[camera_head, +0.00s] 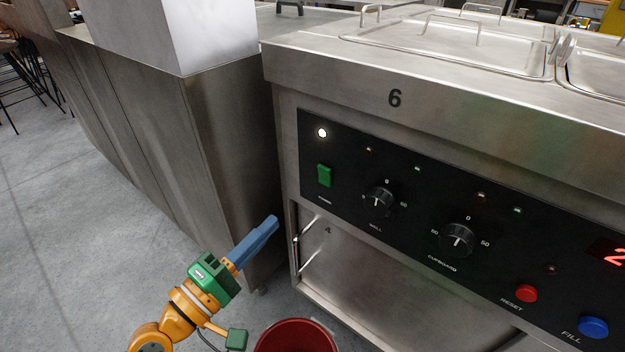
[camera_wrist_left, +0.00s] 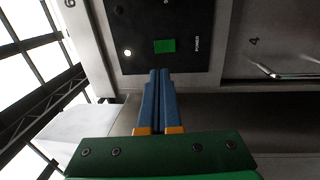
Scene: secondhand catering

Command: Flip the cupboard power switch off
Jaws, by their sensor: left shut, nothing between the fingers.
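The green power switch (camera_head: 324,175) sits at the left end of the black control panel (camera_head: 345,151), below a lit white lamp (camera_head: 322,132). Its tilt is too small to tell. In the left wrist view the switch (camera_wrist_left: 165,46) lies just beyond the fingertips, with the word POWER beside it. My left gripper (camera_head: 274,222) is shut and empty, its blue fingers pointing up and right, below and left of the switch and apart from it. The cupboard knob (camera_head: 457,240) is further right on the panel. My right gripper is not in view.
Another knob (camera_head: 379,198), a red reset button (camera_head: 526,293) and a blue fill button (camera_head: 593,327) are on the panel. A steel counter (camera_head: 235,135) stands to the left. A red bucket (camera_head: 296,323) is at the bottom.

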